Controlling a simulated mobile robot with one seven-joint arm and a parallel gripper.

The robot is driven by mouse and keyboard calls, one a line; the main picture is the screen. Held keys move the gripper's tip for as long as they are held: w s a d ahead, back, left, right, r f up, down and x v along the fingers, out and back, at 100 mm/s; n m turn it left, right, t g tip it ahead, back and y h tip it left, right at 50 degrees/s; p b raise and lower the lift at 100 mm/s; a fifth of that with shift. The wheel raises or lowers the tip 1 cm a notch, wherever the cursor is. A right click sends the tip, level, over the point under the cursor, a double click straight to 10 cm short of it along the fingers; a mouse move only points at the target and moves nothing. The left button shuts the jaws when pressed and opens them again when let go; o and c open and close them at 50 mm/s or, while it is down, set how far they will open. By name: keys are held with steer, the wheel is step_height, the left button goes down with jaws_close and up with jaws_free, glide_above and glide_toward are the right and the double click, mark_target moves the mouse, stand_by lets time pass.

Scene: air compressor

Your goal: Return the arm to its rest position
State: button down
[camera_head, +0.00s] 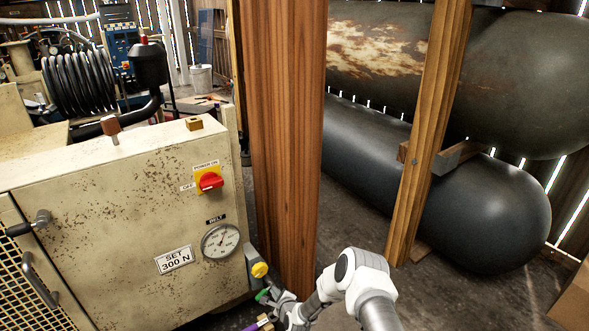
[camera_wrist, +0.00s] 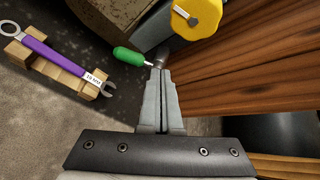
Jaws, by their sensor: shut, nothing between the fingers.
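My gripper (camera_head: 268,293) is low at the front right corner of the beige compressor cabinet (camera_head: 110,230), its arm reaching in from the bottom of the head view. In the wrist view my gripper (camera_wrist: 160,72) is shut and empty, with its fingers pressed together. A green-handled tool (camera_wrist: 130,57) is close to the fingertips; I cannot tell whether they touch. The yellow knob (camera_head: 259,270) is just above my gripper in the head view, and it also shows in the wrist view (camera_wrist: 195,15).
A wooden post (camera_head: 285,140) stands close behind my gripper. A purple wrench (camera_wrist: 55,60) lies on wooden blocks at left in the wrist view. The cabinet has a red switch (camera_head: 209,181) and a gauge (camera_head: 221,240). Dark tanks (camera_head: 460,205) fill the right; some floor before them is clear.

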steer(key=w+d+r+n+g, duration=0.1)
steer(key=w+r+n, duration=0.15)
steer(key=r, duration=0.55)
steer(key=w+d+r+n, duration=0.15)
steer(key=r+n, duration=0.25)
steer(key=r, duration=0.5)
steer(key=s+d+r+n+g+h, duration=0.1)
steer(key=s+d+r+n, duration=0.15)
steer(key=r, duration=0.65)
steer(key=s+d+r+n+h, duration=0.1)
steer(key=d+r+n, duration=0.2)
steer(key=r, duration=0.6)
steer(key=s+d+r+n+g+h, duration=0.1)
steer(key=s+d+r+n, duration=0.1)
steer(key=s+d+r, duration=0.4)
steer(key=s+d+r+n+g+h, duration=0.1)
steer(key=s+d+r+n, duration=0.15)
steer(key=s+r, duration=0.65)
steer(key=s+d+r+n+g+p, duration=0.1)
steer(key=s+d+r+n, duration=0.15)
steer(key=s, duration=0.95)
steer(key=s+d+r+n, duration=0.2)
steer(key=s+r+n, duration=0.15)
steer(key=s, duration=0.95)
step_height(320, 180, up, 28)
steer(key=p, duration=2.7)
steer(key=shift+w+h+p, duration=0.25)
steer(key=shift+h+p, duration=0.05)
steer(key=shift+m, duration=0.25)
